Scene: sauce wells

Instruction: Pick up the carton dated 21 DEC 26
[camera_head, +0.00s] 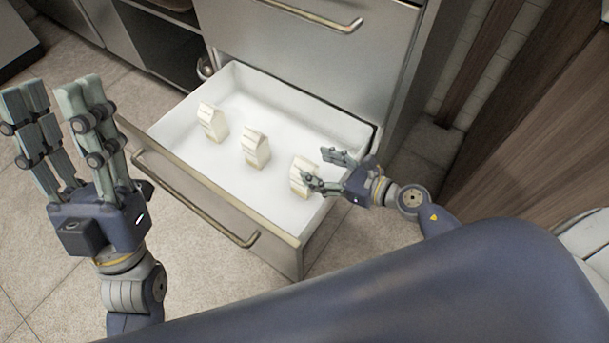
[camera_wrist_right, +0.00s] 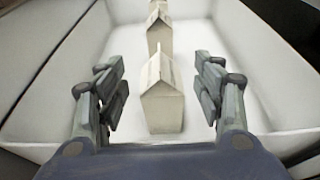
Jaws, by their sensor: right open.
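Three small cream cartons with gabled tops stand in a row in an open white drawer (camera_head: 183,135): a left carton (camera_head: 213,122), a middle carton (camera_head: 256,147) and a right carton (camera_head: 299,176). No date is legible on any of them. My right gripper (camera_head: 324,170) is open at the right carton. In the right wrist view this nearest carton (camera_wrist_right: 162,100) stands upright between the spread fingers, with gaps on both sides. The other two line up behind it. My left gripper (camera_head: 52,98) is open and empty, left of the drawer.
The drawer's front panel with a bar handle (camera_head: 195,200) faces the tiled floor (camera_head: 215,270). A closed drawer (camera_head: 300,45) lies above and behind. A wooden panel (camera_head: 530,130) stands to the right. White drawer floor is clear around the cartons.

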